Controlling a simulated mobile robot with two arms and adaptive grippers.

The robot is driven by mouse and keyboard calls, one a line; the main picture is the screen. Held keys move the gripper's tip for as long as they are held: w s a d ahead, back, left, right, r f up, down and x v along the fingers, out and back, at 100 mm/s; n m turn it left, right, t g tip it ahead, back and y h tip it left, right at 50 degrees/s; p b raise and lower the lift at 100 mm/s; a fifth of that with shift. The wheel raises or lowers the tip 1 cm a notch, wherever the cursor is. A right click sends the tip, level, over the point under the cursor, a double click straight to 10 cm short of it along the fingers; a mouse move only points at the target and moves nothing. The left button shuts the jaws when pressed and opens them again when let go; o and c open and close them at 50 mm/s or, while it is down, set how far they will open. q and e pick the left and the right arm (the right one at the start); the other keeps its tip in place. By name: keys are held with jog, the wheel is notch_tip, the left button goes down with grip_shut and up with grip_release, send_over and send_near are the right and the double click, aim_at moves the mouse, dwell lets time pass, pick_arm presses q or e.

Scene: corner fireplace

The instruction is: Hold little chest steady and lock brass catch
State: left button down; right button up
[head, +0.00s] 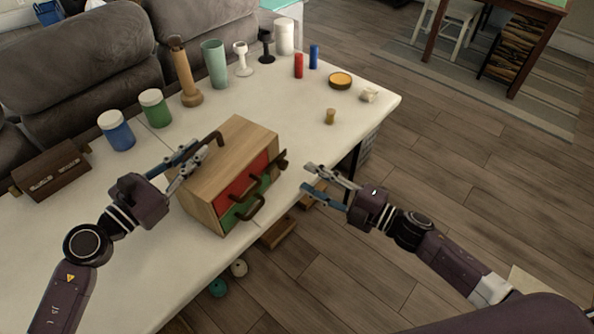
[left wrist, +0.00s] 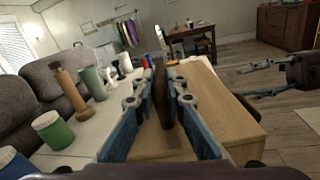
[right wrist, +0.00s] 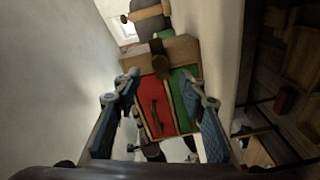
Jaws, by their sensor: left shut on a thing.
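The little chest (head: 232,150) is a light wooden box on the white table, with a red drawer front (head: 243,182) and a green one (head: 240,210), each with a dark handle. My left gripper (head: 196,155) is shut on the dark carrying handle (left wrist: 161,95) on the chest's top. A dark brownish catch (head: 281,160) sticks out at the chest's right upper edge; it also shows in the right wrist view (right wrist: 160,62). Whether it is locked cannot be told. My right gripper (head: 307,180) is open and empty, right of the chest, facing the drawer fronts, apart from the catch.
A brown case (head: 50,172), blue jar (head: 116,131) and green jar (head: 155,108) stand left on the table (head: 300,105). Several vases and holders line the back. A small brass-coloured piece (head: 330,116) lies right of the chest. Open drawers (head: 278,232) jut below the table edge.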

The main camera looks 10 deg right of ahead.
pick_arm(q)
jog(key=shift+f, duration=0.15)
pick_arm(e)
jog(key=v, duration=0.5)
jog(key=shift+s+d, duration=0.15)
pick_arm(q)
jog(key=c, duration=1.9)
grip_release()
jog(key=shift+o, duration=0.4)
jog(key=o, duration=0.5)
jog(key=shift+a, duration=0.1)
